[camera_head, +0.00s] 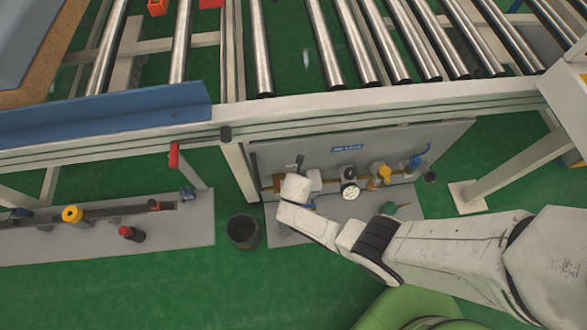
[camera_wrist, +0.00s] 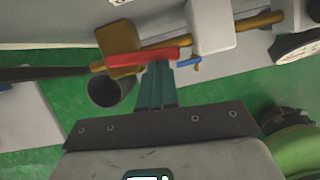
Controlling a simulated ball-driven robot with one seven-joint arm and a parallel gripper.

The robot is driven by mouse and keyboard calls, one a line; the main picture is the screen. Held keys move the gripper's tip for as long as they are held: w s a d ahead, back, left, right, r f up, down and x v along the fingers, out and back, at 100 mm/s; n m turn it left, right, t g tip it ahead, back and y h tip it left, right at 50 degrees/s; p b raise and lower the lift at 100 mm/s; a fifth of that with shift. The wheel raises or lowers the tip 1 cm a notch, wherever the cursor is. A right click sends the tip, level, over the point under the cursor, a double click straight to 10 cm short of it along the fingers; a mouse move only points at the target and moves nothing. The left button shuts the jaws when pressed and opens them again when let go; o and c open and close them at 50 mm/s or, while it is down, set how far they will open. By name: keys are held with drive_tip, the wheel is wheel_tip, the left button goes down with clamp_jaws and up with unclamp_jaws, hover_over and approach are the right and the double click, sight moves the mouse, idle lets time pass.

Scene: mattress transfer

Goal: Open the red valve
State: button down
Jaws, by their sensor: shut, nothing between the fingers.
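The red valve shows in the wrist view as a flat red lever (camera_wrist: 128,58) on a brass body (camera_wrist: 118,36) of a pipe. The lever lies roughly level, its right end tilted slightly up. My gripper (camera_wrist: 158,66) is shut and empty, its teal fingers pointing up the picture. The fingertips are at the lower edge of the lever, towards its right end; I cannot tell if they touch it. In the head view my white arm reaches to the left end of the valve panel (camera_head: 320,155), and the red lever and fingers cannot be made out there.
A white block (camera_wrist: 211,25), a small blue handle (camera_wrist: 188,62) and a gauge (camera_wrist: 296,44) sit along the same pipe. A dark bucket (camera_head: 242,231) stands left of the panel. The roller conveyor frame (camera_head: 380,98) passes above it. Another pipe board (camera_head: 180,225) lies at left.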

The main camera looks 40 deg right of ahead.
drive_tip(key=shift+d, duration=0.25)
idle(0.5)
drive_tip(key=shift+w, duration=0.15)
